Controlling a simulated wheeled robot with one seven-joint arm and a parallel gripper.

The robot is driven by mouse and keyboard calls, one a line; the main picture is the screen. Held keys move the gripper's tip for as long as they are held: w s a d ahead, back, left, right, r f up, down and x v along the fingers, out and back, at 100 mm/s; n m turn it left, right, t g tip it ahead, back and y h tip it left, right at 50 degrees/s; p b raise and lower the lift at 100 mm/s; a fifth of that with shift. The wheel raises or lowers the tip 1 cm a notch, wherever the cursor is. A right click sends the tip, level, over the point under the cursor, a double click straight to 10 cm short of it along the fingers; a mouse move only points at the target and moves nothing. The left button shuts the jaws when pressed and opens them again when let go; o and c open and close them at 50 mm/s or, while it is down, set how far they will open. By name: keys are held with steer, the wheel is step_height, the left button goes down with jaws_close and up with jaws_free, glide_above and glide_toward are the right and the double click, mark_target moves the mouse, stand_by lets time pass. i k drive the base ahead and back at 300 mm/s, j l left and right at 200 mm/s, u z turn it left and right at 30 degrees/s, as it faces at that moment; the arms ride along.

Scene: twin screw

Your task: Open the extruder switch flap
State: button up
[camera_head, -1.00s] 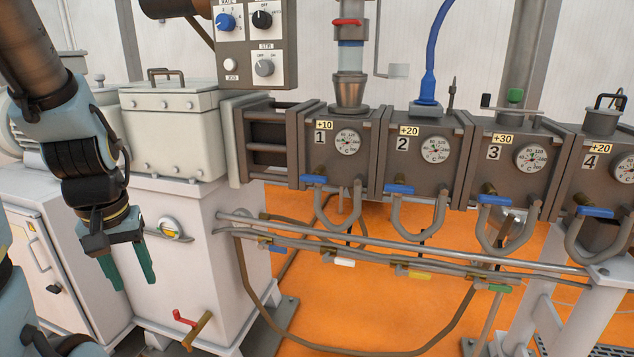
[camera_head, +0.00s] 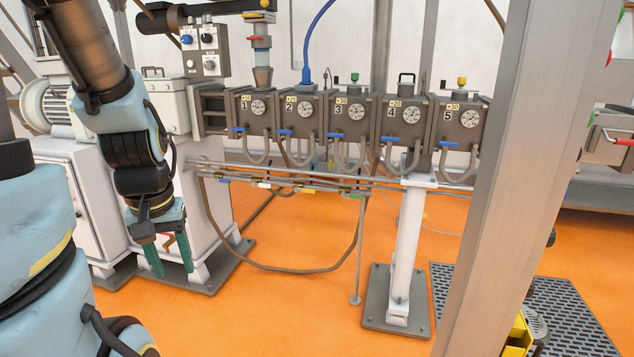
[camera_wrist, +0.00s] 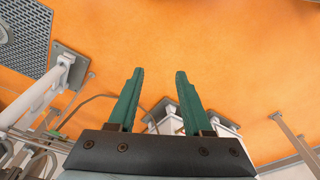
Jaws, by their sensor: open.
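The extruder (camera_head: 350,125) stands across the back, a row of grey blocks numbered 1 to 5 with round dials and blue-handled valves. At its left end is a grey control panel (camera_head: 197,66) with a blue knob, a black knob and another knob. I cannot make out a switch flap on the machine. My gripper (camera_head: 171,270) hangs low at the left, pointing down, well in front of and below the panel. Its two green fingers are apart and empty. In the wrist view my gripper (camera_wrist: 160,72) shows nothing between the fingertips but orange floor.
A thick grey post (camera_head: 510,180) stands close at the right. A white support leg (camera_head: 408,250) with a floor plate is under the extruder. Pipes and a hanging hose (camera_head: 285,268) run below the blocks. Orange floor (camera_head: 280,315) in front is clear.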

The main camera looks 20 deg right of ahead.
mark_target(522, 339)
steer(key=k+l, duration=0.4)
steer(key=k+l+z, duration=0.15)
steer(key=k+l, duration=0.25)
steer(key=l, duration=0.2)
steer(key=k+l, duration=0.4)
steer(key=l, duration=0.75)
steer(key=k+l+z, duration=0.1)
steer(key=l, duration=0.5)
